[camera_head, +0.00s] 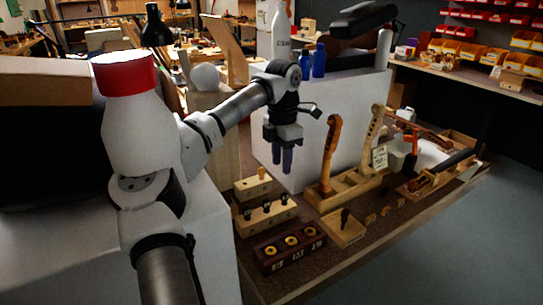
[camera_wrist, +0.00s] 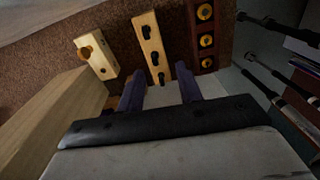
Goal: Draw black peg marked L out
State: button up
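A pale wooden block (camera_head: 262,222) with several black pegs (camera_head: 267,207) standing in a row is on the bench, below my gripper in the head view. The wrist view shows the same block (camera_wrist: 158,62) with its black pegs (camera_wrist: 153,57) beyond my fingertips. No letter L is readable, so I cannot tell which peg bears it. My gripper (camera_head: 282,161) hangs fingers down above the bench, clear of the pegs. In the wrist view my gripper's two dark blue fingers (camera_wrist: 159,88) are apart, with nothing held between them.
A dark block with gold rings (camera_head: 291,247) stands in front; a small block with one light peg (camera_head: 253,187) stands behind. A wooden tray (camera_head: 356,239) holding a dark piece is at right. Two violin necks (camera_head: 331,150) rise from a wooden stand. A white box (camera_head: 330,110) stands behind.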

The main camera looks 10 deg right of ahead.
aim_at(266, 200)
jog(key=shift+y, duration=0.6)
jog(key=a+f, duration=0.1)
jog(key=f, duration=0.3)
jog(key=a+f+p, duration=0.1)
jog(key=f, duration=0.4)
jog(key=a+f, duration=0.2)
jog(key=f, duration=0.2)
jog(key=shift+w+f, duration=0.1)
jog(key=shift+f, duration=0.2)
jog(key=shift+c, duration=0.3)
grip_shut()
